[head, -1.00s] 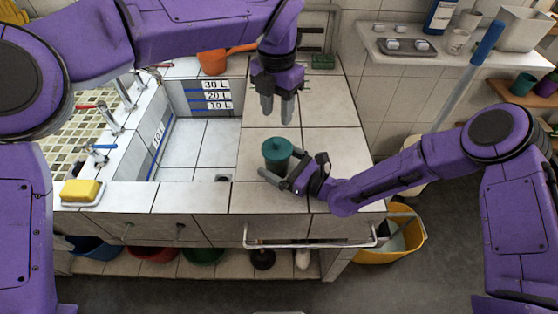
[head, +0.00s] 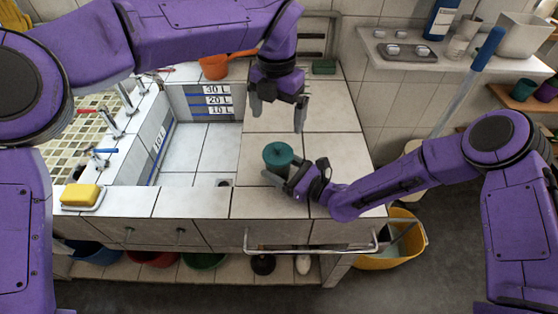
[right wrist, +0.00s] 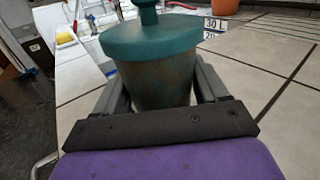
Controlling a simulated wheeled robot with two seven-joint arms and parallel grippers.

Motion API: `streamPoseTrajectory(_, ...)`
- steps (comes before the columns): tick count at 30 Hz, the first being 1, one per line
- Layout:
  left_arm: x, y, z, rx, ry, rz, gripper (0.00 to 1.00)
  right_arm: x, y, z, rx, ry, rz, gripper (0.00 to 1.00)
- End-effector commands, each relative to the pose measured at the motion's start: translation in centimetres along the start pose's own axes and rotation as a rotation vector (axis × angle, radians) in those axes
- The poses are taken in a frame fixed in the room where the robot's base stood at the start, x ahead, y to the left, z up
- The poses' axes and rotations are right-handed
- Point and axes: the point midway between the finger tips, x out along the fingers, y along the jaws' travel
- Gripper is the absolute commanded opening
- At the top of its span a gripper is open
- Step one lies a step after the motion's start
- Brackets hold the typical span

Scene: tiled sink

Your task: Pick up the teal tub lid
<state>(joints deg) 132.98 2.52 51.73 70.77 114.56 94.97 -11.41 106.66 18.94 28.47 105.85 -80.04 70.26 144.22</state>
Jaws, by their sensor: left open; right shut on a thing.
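The teal tub lid (head: 278,152) sits on top of a teal-grey tub, with a knob at its centre. In the right wrist view the lid (right wrist: 150,40) fills the upper middle, and the tub body (right wrist: 155,85) below it is stained brownish. My right gripper (head: 284,176) is shut on the tub body, one finger on each side, below the lid's rim. The tub is upright on the tiled counter, or very close to it; I cannot tell which. My left gripper (head: 278,113) is open and empty, above and behind the lid, with its fingers pointing down.
The tiled sink basin (head: 200,150) lies left of the tub. A yellow sponge (head: 80,195) is at the front left edge. The counter (head: 337,150) right of the tub is clear.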

Motion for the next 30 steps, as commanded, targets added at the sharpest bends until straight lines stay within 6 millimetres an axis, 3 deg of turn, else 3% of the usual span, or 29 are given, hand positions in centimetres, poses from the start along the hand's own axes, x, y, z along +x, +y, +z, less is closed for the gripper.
streamPoseTrajectory(18,-1.3,0.8,-0.9,-1.743,0.039,-0.104,1.00,0.0,0.0,0.0,0.000,0.001,0.000,0.37)
streamPoseTrajectory(21,-1.4,0.9,-1.0,-1.935,0.054,-0.113,1.00,0.0,0.0,0.0,0.000,0.001,0.000,0.37)
streamPoseTrajectory(26,-1.3,1.0,-1.1,-2.083,0.068,-0.120,1.00,0.0,0.0,0.0,0.000,0.000,0.000,0.37)
streamPoseTrajectory(30,1.1,0.7,-1.0,-2.100,0.073,-0.117,1.00,0.0,0.0,0.0,0.000,0.000,0.000,0.37)
